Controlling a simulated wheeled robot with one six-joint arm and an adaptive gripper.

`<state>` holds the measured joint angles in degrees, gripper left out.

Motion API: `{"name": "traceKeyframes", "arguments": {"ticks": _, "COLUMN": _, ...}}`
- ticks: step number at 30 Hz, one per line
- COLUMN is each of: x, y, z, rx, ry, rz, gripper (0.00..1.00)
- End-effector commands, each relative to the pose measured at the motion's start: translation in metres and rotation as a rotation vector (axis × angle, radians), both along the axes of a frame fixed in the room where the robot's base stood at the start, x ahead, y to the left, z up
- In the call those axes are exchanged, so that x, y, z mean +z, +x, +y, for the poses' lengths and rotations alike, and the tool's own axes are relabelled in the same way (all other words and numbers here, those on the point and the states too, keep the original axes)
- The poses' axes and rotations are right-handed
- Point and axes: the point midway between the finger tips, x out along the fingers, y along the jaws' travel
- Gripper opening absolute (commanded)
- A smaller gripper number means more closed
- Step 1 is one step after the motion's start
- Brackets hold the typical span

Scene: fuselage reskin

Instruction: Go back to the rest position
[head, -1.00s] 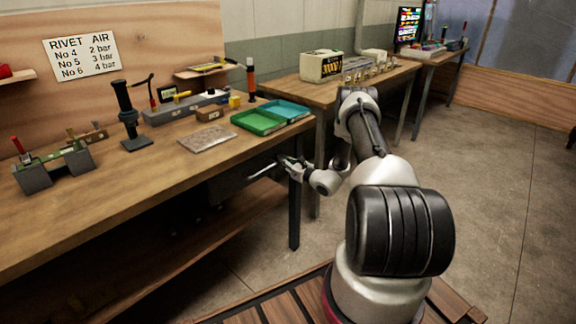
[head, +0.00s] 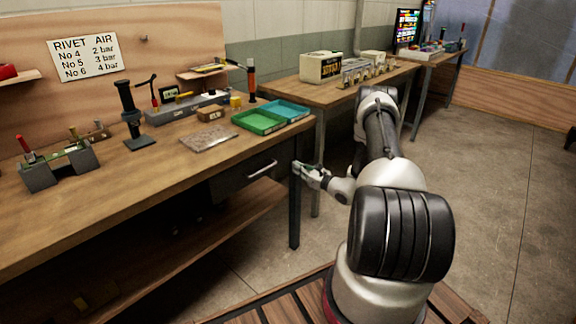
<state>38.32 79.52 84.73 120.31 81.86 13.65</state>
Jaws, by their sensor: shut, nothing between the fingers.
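My gripper (head: 300,170) is in the head view, just right of the drawer handle and beside the front right leg of the near workbench. It is shut and empty, and it points left. It is apart from the handle. My arm reaches forward from the base, with the wrist bent toward the bench. The drawer (head: 240,177) under the bench top looks shut, and its bar handle (head: 263,170) shows clear of my fingers.
The near workbench (head: 110,190) carries a green tray (head: 259,122), a blue tray (head: 285,111), a metal plate (head: 208,137) and several tools. A second bench (head: 325,94) with a beige box (head: 322,67) stands behind my arm. The floor (head: 490,190) on the right is clear.

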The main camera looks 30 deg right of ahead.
Motion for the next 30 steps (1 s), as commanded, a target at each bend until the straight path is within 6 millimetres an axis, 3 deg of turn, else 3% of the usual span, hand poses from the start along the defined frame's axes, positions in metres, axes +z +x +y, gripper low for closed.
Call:
{"name": "traceKeyframes", "arguments": {"ticks": 6, "x": 0.0, "y": -0.037, "z": -0.015, "rx": -0.002, "ry": 0.001, "rz": 0.001, "gripper": 0.0}}
{"name": "traceKeyframes", "arguments": {"ticks": 17, "x": -0.004, "y": -0.05, "z": -0.017, "rx": 0.003, "ry": -0.02, "rz": 0.011, "gripper": 0.0}}
{"name": "traceKeyframes", "arguments": {"ticks": 20, "x": -0.016, "y": -0.063, "z": -0.003, "rx": 0.071, "ry": -0.05, "rz": 0.049, "gripper": 0.0}}
{"name": "traceKeyframes", "arguments": {"ticks": 25, "x": -0.042, "y": -0.112, "z": 0.04, "rx": 0.245, "ry": -0.085, "rz": 0.146, "gripper": 0.0}}
{"name": "traceKeyframes", "arguments": {"ticks": 27, "x": -0.039, "y": -0.138, "z": 0.057, "rx": 0.349, "ry": -0.12, "rz": 0.18, "gripper": 0.0}}
{"name": "traceKeyframes", "arguments": {"ticks": 30, "x": -0.019, "y": -0.175, "z": 0.079, "rx": 0.524, "ry": -0.204, "rz": 0.207, "gripper": 0.0}}
